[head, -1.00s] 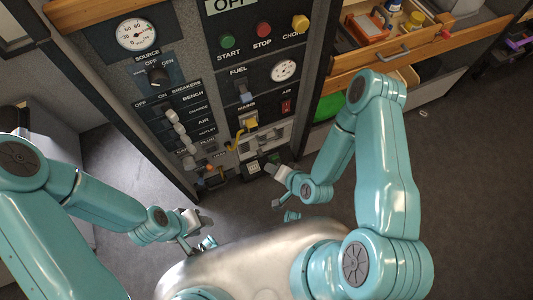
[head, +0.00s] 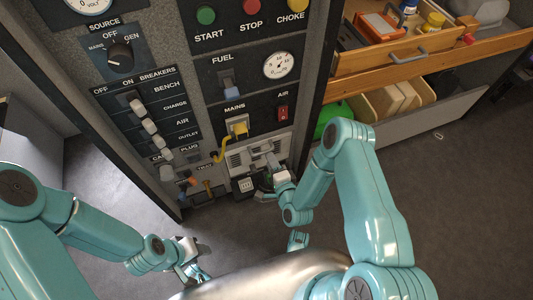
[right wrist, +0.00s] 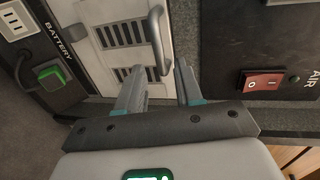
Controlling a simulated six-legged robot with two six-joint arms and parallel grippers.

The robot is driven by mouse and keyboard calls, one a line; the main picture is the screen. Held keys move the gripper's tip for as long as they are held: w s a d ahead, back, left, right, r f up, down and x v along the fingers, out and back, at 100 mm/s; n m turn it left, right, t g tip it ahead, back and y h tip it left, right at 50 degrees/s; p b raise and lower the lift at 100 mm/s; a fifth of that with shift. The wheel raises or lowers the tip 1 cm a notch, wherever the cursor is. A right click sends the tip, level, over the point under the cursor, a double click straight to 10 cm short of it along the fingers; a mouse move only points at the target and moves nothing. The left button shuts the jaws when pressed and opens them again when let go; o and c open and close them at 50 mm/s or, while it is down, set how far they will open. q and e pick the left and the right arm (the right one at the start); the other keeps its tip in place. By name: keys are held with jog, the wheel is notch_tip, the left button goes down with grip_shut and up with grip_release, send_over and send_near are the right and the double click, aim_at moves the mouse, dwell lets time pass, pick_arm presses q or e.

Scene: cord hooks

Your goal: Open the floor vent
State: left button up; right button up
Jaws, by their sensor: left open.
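The vent (head: 243,157) is a pale panel with dark slots, low on the dark control cabinet below the mains switch. In the right wrist view the vent (right wrist: 116,14) appears closed, with a grey bar handle (right wrist: 157,38) at its right side. My right gripper (right wrist: 159,70) is open, its fingertips on either side of the handle's near end; I cannot tell whether they touch it. In the head view my right gripper (head: 271,166) covers part of the vent's right side. My left gripper (head: 188,262) is open and empty over the floor, away from the cabinet.
A yellow plug and cord (head: 239,130) hang just above the vent. A red AIR switch (right wrist: 265,82) is right of the handle, and a green-lit battery socket (right wrist: 52,76) is left. Wooden drawers (head: 420,60) stand open at right. The floor (head: 450,200) there is mostly clear.

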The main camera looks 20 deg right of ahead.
aim_at(266, 151)
jog(key=b+x, duration=0.1)
jog(key=x, duration=0.4)
jog(key=shift+w+f, duration=0.15)
jog(key=shift+w, duration=0.25)
grip_shut()
jog(key=shift+s+f+b, duration=0.1)
jog(key=shift+s+b, duration=0.05)
jog(key=shift+b, duration=0.15)
